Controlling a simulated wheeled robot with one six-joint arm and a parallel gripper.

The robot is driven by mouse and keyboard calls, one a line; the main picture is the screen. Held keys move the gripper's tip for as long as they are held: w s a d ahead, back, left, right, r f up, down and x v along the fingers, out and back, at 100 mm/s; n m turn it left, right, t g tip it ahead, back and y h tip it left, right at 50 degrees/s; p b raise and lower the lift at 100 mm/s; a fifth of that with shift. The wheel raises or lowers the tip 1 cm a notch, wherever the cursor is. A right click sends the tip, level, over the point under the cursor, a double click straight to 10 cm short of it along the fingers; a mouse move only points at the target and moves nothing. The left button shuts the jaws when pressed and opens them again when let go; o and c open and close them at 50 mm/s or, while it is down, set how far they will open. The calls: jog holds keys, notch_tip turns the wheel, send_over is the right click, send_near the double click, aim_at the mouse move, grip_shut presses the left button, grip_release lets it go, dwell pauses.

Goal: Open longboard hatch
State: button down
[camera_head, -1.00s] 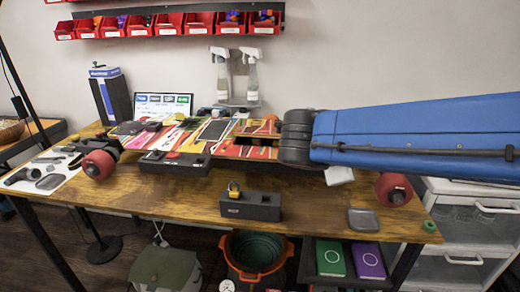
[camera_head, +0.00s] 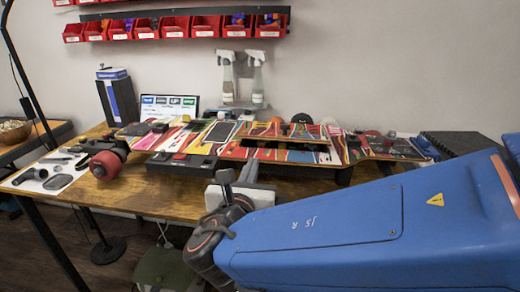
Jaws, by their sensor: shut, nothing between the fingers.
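The longboard (camera_head: 262,153) lies on the wooden workbench, its deck covered in bright multicoloured graphics. A dark gap (camera_head: 288,141) shows in the middle of its deck. My blue arm hides the near right part of the bench and the board's near right wheel.
A red wheel (camera_head: 107,164) is at the board's left end. Small tools lie on a white sheet (camera_head: 48,172) at the bench's left. Spray bottles (camera_head: 242,78), a blue-and-black box (camera_head: 117,97) and a display card (camera_head: 169,107) stand behind. Red bins (camera_head: 206,26) hang on the wall.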

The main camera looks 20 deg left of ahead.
aim_at(260, 153)
jog(key=x, duration=1)
jog(key=shift+w+d, duration=0.1)
jog(key=shift+w, duration=0.15)
jog(key=shift+r, duration=0.15)
